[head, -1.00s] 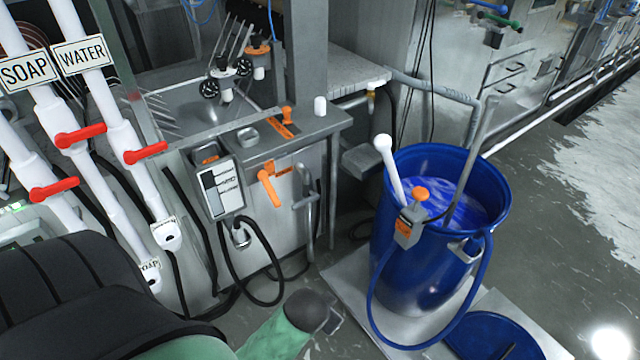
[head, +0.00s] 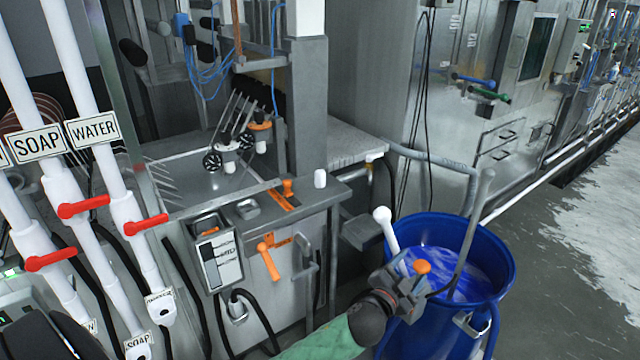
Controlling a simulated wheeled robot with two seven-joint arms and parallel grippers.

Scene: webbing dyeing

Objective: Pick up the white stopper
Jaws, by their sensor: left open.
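A small white cylinder, which I take to be the white stopper (head: 320,178), stands upright on the grey metal counter (head: 345,190), near the counter's right end. My left gripper (head: 404,292) is open, at the near rim of the blue barrel (head: 440,330), to the right of and lower in the picture than the stopper. It is clearly apart from the stopper. The gripper partly covers the grey box with an orange knob (head: 423,267) on the barrel rim; whether they touch I cannot tell. My right gripper is not in view.
A white round-ended rod (head: 385,228) leans in the barrel, which holds blue liquid (head: 440,268). A grey bent pipe (head: 475,225) rises from it. White pipes with red valve handles (head: 83,207) stand at left.

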